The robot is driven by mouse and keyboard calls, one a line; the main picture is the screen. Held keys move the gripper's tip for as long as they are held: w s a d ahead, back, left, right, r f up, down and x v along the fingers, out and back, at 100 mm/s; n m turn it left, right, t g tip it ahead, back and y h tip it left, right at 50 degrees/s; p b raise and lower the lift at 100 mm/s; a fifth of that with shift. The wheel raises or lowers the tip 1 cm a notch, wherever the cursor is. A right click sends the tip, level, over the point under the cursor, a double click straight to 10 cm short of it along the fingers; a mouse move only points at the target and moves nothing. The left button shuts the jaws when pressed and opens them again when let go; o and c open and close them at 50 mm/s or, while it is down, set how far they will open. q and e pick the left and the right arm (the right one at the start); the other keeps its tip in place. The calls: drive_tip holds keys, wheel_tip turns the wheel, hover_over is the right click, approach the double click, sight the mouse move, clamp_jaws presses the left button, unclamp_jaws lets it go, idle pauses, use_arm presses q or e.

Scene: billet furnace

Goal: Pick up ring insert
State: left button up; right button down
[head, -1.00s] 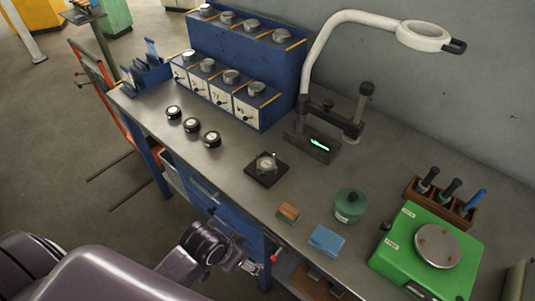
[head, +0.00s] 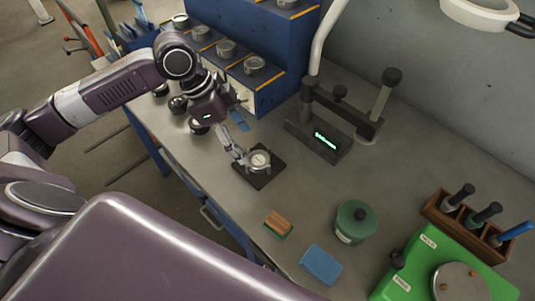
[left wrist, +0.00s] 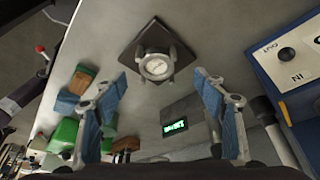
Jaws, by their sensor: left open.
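A round silver ring-like piece with a pale face (head: 259,159) sits on a dark square plate (head: 266,178) on the bench. I take it to be the ring insert, but cannot be sure. My left gripper (head: 242,140) is open and empty, just above and beside it at its upper left; one finger overlaps its edge in the head view. In the left wrist view the round piece (left wrist: 156,66) lies beyond the open blue fingertips (left wrist: 160,82), roughly centred between them. Contact is not visible. Similar silver pieces (head: 226,48) stand on the blue rack. My right gripper is out of view.
Black-topped round pieces (head: 178,104) stand by the bench's left edge. A lamp stand with a green display (head: 325,140) is right of the plate. A wood-topped block (head: 278,223), blue block (head: 321,264), green canister (head: 354,222) and green scale (head: 424,262) stand nearer.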

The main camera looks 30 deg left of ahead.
sight(259, 158)
use_arm(q)
drive_tip(key=shift+s+d+f, duration=0.15)
drive_tip(key=shift+s+d+f+p, duration=0.3)
drive_tip(key=shift+s+d+f, duration=0.1)
drive_tip(key=shift+f, duration=0.2)
drive_tip(key=shift+w+d+f+p, duration=0.25)
drive_tip(key=shift+w+d+f, duration=0.05)
drive_tip(key=shift+f, duration=0.15)
drive_tip(key=shift+w+d+f+p, duration=0.25)
drive_tip(key=shift+w+f, duration=0.05)
drive_tip(key=shift+f, duration=0.15)
drive_tip(key=x, duration=0.2)
drive_tip(key=shift+w+f, duration=0.3)
drive_tip(key=shift+s+d+f, duration=0.1)
drive_tip(key=shift+f, duration=0.2)
drive_tip(key=c, duration=1.6)
drive_tip(key=shift+r, duration=0.1)
drive_tip(key=shift+c, duration=0.6)
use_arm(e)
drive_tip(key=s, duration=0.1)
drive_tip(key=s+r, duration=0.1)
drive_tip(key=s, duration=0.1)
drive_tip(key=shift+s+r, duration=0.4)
use_arm(q)
drive_tip(key=shift+r, duration=0.1)
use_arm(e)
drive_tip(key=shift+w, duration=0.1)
